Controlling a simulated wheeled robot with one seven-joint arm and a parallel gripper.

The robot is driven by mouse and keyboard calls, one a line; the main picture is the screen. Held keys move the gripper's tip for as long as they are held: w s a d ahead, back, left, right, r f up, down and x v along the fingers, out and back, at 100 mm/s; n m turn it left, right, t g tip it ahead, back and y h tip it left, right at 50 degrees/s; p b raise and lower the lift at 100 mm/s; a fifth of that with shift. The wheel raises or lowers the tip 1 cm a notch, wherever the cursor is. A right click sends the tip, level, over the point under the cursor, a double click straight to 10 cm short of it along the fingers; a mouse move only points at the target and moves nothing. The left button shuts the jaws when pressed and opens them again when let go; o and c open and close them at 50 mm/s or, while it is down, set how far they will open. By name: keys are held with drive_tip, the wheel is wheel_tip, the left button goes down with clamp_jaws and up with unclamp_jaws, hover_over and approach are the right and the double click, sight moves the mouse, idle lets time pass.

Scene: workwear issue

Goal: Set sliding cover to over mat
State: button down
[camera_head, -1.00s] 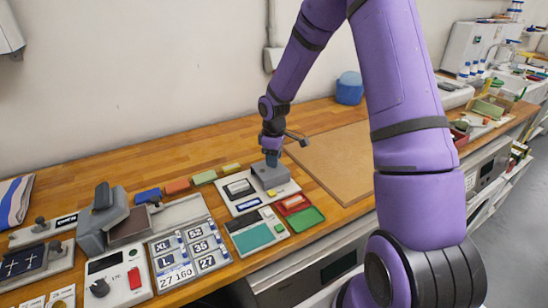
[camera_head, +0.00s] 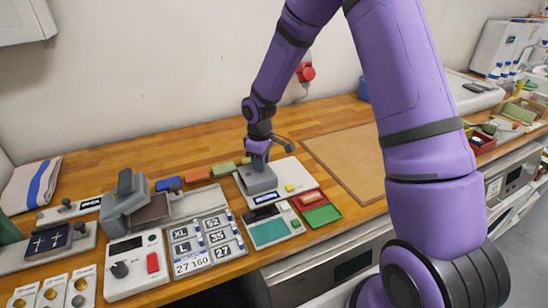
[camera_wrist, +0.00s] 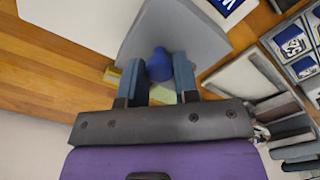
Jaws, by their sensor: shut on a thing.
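The sliding cover (camera_head: 257,181) is a grey block with a knob on top. It sits at the left part of a white base plate (camera_head: 295,175). No mat shows beside the cover on that plate; the area under the cover is hidden. My gripper (camera_head: 258,159) is over the cover, with its fingers shut on the knob. In the wrist view, my gripper (camera_wrist: 160,78) has a blue finger on each side of the blue knob (camera_wrist: 159,64), and the grey cover (camera_wrist: 205,40) spreads out beyond it.
A teal-screened device (camera_head: 270,232) and a red and green tray (camera_head: 321,215) stand in front of the plate. A label board (camera_head: 205,245) and a grey press (camera_head: 125,205) are to the left. A brown board (camera_head: 350,160) lies clear to the right.

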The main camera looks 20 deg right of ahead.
drive_tip(key=shift+a, duration=0.3)
drive_tip(key=c, duration=0.9)
unclamp_jaws()
drive_tip(key=shift+a, duration=0.1)
drive_tip(key=shift+o, duration=0.2)
drive_tip(key=shift+r, duration=0.25)
wheel_tip(320, 180, up, 10)
drive_tip(key=shift+r, duration=0.2)
